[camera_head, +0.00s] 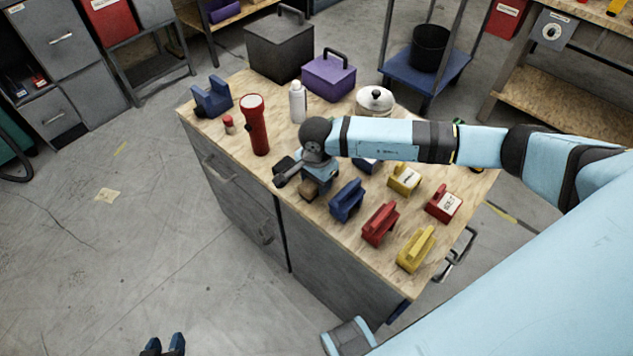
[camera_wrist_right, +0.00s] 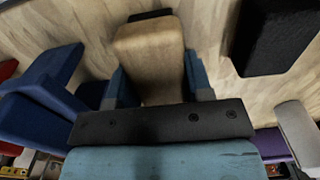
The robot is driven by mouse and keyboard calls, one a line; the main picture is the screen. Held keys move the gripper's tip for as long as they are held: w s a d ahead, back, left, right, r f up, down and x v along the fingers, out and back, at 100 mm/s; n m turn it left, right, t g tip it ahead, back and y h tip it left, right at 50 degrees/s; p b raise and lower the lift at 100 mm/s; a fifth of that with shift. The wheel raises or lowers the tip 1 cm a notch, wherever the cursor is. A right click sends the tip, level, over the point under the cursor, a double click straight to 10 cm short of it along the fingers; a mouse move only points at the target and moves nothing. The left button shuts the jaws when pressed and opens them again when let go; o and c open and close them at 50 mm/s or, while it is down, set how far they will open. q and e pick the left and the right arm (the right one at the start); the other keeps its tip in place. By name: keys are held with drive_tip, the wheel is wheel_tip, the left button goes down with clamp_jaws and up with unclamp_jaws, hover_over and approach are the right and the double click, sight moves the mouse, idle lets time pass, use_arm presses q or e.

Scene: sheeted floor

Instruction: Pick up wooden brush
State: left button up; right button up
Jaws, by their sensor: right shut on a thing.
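The wooden brush (camera_wrist_right: 150,55) is a tan block with a dark strip at its far end in the right wrist view. It sits between the two blue fingers of my right gripper (camera_wrist_right: 155,85), which is shut on it. In the head view the brush (camera_head: 309,191) shows as a small brown piece under my right gripper (camera_head: 317,182), at the table's near edge; the gripper hides much of it. I cannot tell whether it is clear of the tabletop. My left gripper (camera_head: 164,346) is low at the bottom edge, over the floor, with its two tips apart and empty.
The wooden-topped cabinet (camera_head: 200,135) carries a blue brush-like block (camera_head: 347,201), a red one (camera_head: 380,224) and a yellow one (camera_head: 416,248). A red flashlight (camera_head: 256,125), white bottle (camera_head: 298,102) and purple toolbox (camera_head: 328,76) stand farther back. A black block (camera_wrist_right: 270,35) is beside the brush.

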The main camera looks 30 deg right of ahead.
wheel_tip(320, 180, up, 20)
drive_tip(key=shift+p, duration=0.35)
idle(0.4)
